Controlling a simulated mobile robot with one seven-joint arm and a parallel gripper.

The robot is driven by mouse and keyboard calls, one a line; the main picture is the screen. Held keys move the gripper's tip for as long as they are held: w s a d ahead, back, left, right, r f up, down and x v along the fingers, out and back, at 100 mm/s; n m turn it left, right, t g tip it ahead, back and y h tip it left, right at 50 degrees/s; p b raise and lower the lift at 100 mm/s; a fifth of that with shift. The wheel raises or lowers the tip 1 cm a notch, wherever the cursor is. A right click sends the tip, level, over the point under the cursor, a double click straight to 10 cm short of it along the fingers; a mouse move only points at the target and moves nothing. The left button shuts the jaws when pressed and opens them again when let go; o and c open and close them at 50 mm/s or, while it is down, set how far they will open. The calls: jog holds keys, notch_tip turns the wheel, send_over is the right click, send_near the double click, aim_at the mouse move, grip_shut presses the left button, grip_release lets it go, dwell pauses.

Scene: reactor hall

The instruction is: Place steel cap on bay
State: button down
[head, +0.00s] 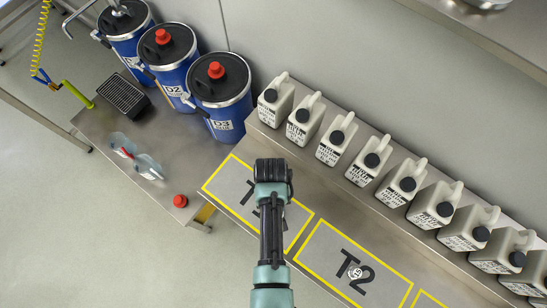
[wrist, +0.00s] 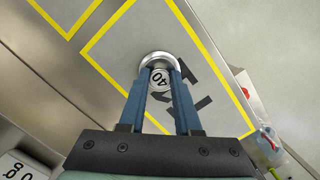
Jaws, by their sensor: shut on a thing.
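In the head view my arm covers part of bay T1 (head: 229,182) and hides the fingertips and the held cap. To its right is bay T2 (head: 325,245), with a small round pale item (head: 355,272) on its lettering.
Several white canisters (head: 336,138) line the bench's back edge. Blue drums (head: 220,90) stand at the upper left. Bay T1's left part is bare.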

jog(key=shift+f, duration=0.1)
jog(key=c, duration=0.6)
grip_release()
notch_tip(320, 180, up, 12)
jog(key=w+p, duration=0.1)
jog(key=shift+w+a, duration=0.15)
jog(key=shift+w, duration=0.25)
